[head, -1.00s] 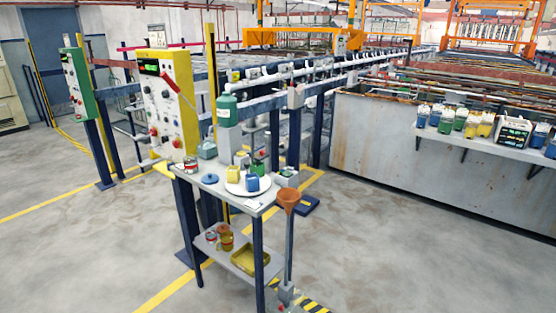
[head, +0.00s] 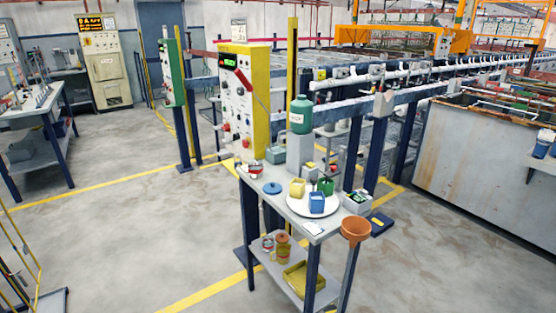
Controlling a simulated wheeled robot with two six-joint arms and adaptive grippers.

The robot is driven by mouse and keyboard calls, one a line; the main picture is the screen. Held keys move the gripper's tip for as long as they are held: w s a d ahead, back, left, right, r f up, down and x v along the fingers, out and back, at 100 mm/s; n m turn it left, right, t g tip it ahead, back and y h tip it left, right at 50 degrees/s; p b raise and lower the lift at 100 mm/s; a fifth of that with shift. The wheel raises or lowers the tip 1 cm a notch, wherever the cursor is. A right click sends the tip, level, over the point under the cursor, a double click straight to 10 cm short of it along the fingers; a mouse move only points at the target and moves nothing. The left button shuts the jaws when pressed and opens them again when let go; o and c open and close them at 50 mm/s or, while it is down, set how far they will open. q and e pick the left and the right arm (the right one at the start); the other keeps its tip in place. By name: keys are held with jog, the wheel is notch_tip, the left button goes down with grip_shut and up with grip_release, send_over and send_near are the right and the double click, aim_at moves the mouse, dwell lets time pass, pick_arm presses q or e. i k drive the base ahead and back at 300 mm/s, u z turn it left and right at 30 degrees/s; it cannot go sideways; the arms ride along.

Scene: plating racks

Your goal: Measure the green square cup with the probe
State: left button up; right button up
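The green square cup (head: 326,186) stands on a round white plate (head: 299,208) on a small table. A yellow square cup (head: 297,187) and a blue square cup (head: 317,202) stand on the same plate, and the blue one is in front of the green one. A thin dark upright piece shows beside the green cup; I cannot tell if it is the probe. A grey box-like device (head: 357,202) sits at the table's right end. Neither of my grippers is in view.
The table (head: 259,199) also bears a teal bottle on a grey stand (head: 300,115) and a blue lid (head: 272,188). A yellow control panel (head: 246,100) stands behind. The floor at left is open.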

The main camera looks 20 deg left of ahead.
aim_at(334, 172)
jog(key=u, duration=0.15)
jog(key=i, duration=1.4)
jog(key=z, duration=0.8)
